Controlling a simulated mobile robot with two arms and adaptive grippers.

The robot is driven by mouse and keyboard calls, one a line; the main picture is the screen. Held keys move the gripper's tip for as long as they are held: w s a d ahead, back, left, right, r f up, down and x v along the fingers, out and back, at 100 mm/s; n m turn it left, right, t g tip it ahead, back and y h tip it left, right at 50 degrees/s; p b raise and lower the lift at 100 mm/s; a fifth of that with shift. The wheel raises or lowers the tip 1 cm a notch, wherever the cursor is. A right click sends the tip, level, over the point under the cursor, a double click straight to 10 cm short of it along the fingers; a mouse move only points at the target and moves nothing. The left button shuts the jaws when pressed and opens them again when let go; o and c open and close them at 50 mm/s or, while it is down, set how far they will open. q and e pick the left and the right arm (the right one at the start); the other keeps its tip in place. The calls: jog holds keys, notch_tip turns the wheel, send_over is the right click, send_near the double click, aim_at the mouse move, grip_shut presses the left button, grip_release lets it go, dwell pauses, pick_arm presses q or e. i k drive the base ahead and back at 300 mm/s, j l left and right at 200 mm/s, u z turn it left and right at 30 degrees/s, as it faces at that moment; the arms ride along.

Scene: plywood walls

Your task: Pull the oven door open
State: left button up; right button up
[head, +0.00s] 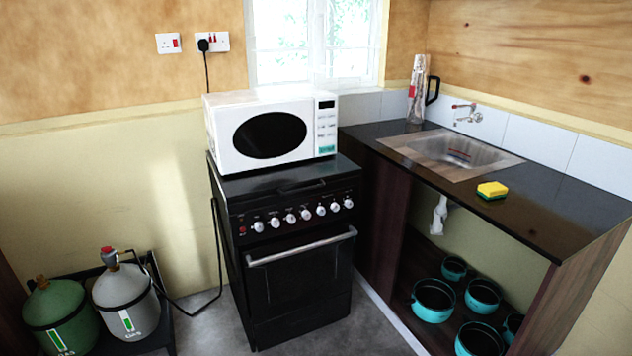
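The black oven (262,207) stands in the middle of the head view. Its oven door (290,283) is shut. The silver door handle (300,247) is a horizontal bar along the top of the door. A row of several white knobs sits on the panel above the handle. Neither of my grippers shows in the head view, so nothing is seen touching the handle.
A white microwave (222,158) sits on the oven. A dark counter (560,215) with a sink (408,148) and a yellow sponge (491,190) stands to the right, with teal pots (433,308) below. Gas cylinders (125,297) stand left. Grey floor lies around the oven.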

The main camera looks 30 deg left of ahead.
aim_at(287, 273)
jog(key=i+j+u, duration=0.15)
jog(key=i+j, duration=0.5)
jog(key=i+j+u, duration=0.1)
jog(key=i+j, duration=0.6)
jog(key=i+j+u, duration=0.15)
jog(key=i+j, duration=0.4)
jog(key=i, duration=0.2)
